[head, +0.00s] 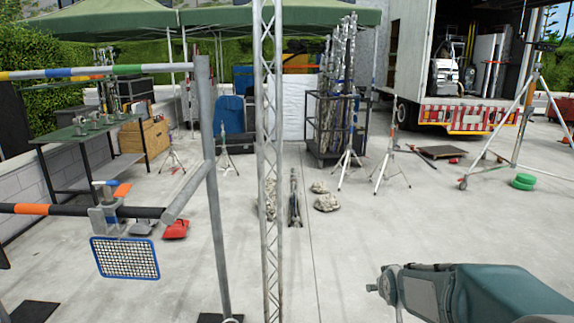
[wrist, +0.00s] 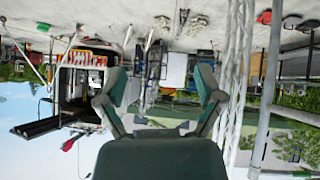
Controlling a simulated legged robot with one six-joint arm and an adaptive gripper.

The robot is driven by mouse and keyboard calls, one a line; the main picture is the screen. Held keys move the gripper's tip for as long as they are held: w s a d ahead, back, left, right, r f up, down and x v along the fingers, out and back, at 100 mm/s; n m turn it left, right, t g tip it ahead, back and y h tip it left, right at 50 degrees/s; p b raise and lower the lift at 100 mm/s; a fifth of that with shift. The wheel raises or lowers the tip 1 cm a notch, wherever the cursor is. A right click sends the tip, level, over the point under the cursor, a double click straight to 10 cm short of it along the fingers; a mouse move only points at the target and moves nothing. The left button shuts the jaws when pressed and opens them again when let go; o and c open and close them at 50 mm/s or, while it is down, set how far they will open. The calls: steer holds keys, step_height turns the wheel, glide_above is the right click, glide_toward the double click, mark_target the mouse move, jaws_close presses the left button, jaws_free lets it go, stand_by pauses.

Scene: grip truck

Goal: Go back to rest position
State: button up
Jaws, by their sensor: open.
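In the wrist view, which is upside down, my gripper (wrist: 160,98) shows at the lower middle. Its two teal fingers stand wide apart and nothing is between them. Behind the gap I see the yard with stands and a green canopy. In the head view, a teal part of my arm (head: 480,290) reaches in from the lower right. Its fingertips cannot be made out there. No object touches the fingers in the wrist view.
A lattice truss (head: 270,160) stands upright close in front. Left of it is a grey pipe frame (head: 213,190) with a blue-rimmed mesh panel (head: 125,258). Behind are a pole cart (head: 335,125), light stands, sandbags (head: 327,203) and a truck (head: 470,80).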

steer(key=s+a+r+g, duration=0.1)
steer(key=s+a+r, duration=0.2)
steer(key=s, duration=1.1)
steer(key=s+a+r+g+y, duration=0.1)
steer(key=s+a+r+g, duration=0.1)
steer(key=s, duration=1.1)
steer(key=shift+s+a+r, duration=0.35)
steer(key=shift+a+r, duration=0.5)
steer(key=shift+a, duration=0.3)
